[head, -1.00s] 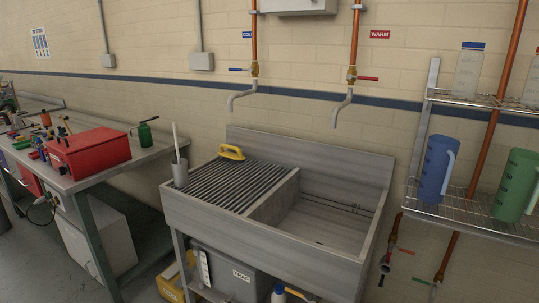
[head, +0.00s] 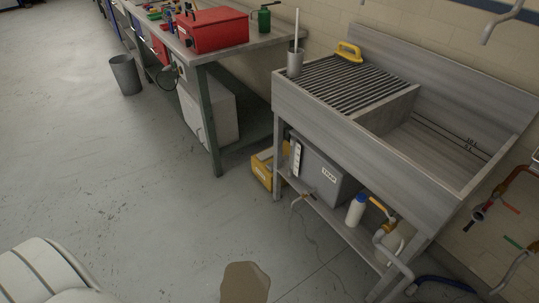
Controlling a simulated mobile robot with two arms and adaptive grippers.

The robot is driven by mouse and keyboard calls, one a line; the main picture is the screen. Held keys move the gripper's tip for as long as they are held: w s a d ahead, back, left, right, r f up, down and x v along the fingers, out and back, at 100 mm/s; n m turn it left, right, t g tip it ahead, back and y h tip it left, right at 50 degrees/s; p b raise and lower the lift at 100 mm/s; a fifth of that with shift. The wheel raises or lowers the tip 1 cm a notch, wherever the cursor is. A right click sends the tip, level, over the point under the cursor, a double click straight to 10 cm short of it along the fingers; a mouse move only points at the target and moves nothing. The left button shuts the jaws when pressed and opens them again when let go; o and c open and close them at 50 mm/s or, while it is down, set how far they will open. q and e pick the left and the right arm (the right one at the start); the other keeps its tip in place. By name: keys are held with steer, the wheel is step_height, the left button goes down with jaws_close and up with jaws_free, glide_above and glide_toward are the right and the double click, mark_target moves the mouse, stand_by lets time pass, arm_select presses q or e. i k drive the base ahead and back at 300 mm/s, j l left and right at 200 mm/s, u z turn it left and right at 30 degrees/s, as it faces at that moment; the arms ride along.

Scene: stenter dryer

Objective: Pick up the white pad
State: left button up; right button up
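I cannot make out a white pad anywhere in the head view. A yellow handled tool (head: 349,52) lies at the back of the ribbed drainboard (head: 345,85) of the metal sink. Whether a pad is on its underside cannot be seen. Neither of my grippers is in view.
The sink basin (head: 425,135) is right of the drainboard; a grey cup (head: 295,62) stands at its left corner. Below are a grey box (head: 325,175), a yellow box (head: 264,168) and a white bottle (head: 355,210). A workbench holds a red toolbox (head: 212,30). The floor at left is mostly clear.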

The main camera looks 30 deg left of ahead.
mark_target(268, 154)
steer(key=i+j+u, duration=0.25)
steer(key=i+j, duration=0.6)
steer(key=j, duration=0.25)
steer(key=i+j+u, duration=0.25)
steer(key=i+j, duration=0.65)
steer(key=i+j+u, duration=0.25)
steer(key=i+j, duration=0.55)
steer(key=i, duration=0.2)
